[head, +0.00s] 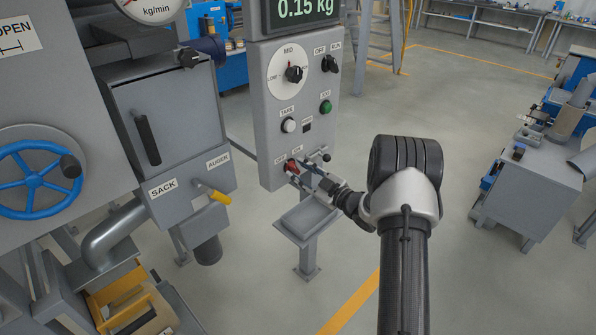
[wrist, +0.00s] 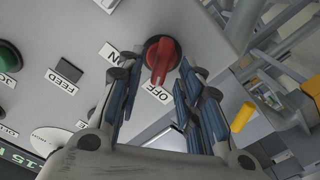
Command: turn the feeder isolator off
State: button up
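The feeder isolator is a red rotary handle (wrist: 162,58) low on the grey control panel, and it also shows in the head view (head: 292,166). In the wrist view its long grip points down the picture to the OFF label (wrist: 157,92). The ON label (wrist: 108,50) is to its left there, a quarter turn away. My gripper (wrist: 157,75) is open, with one finger on each side of the handle's lower end and visible gaps between. In the head view my gripper (head: 308,170) is in front of the panel's lower edge and partly covers the switch.
The panel (head: 264,120) also carries a green button (head: 326,107), a white button (head: 288,125), a speed dial (head: 294,74) and a black selector (head: 330,64). A small grey tray (head: 307,217) sits below. A yellow-handled lever (head: 219,196) is to the left.

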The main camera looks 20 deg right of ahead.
jog(key=v, duration=1)
jog(key=shift+s, duration=0.3)
